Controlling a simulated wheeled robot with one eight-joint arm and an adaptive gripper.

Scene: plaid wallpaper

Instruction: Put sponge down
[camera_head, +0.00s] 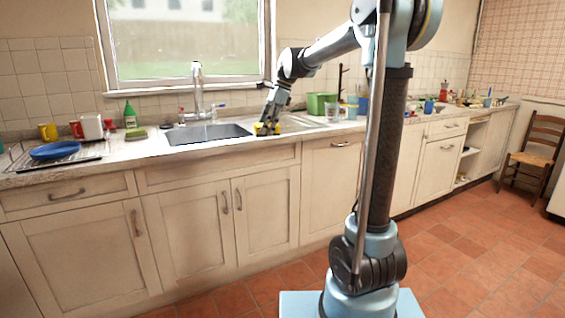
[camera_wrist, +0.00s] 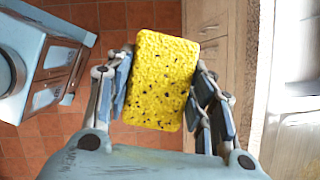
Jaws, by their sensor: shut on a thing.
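A yellow sponge with dark specks (camera_wrist: 160,80) sits between the fingers of my gripper (camera_wrist: 163,95) in the wrist view. The gripper is shut on its two sides. In the head view my gripper (camera_head: 268,122) points down at the front of the counter, just right of the sink basin, and a bit of the yellow sponge (camera_head: 261,129) shows at its tips. I cannot tell whether the sponge touches the counter (camera_head: 135,150).
The sink basin (camera_head: 205,133) is just left of my gripper, with a tap (camera_head: 197,90) behind it. A green box (camera_head: 321,104) and a clear cup (camera_head: 333,112) stand to the right. A blue plate (camera_head: 54,149) lies on a rack at far left. A wooden chair (camera_head: 535,150) stands far right.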

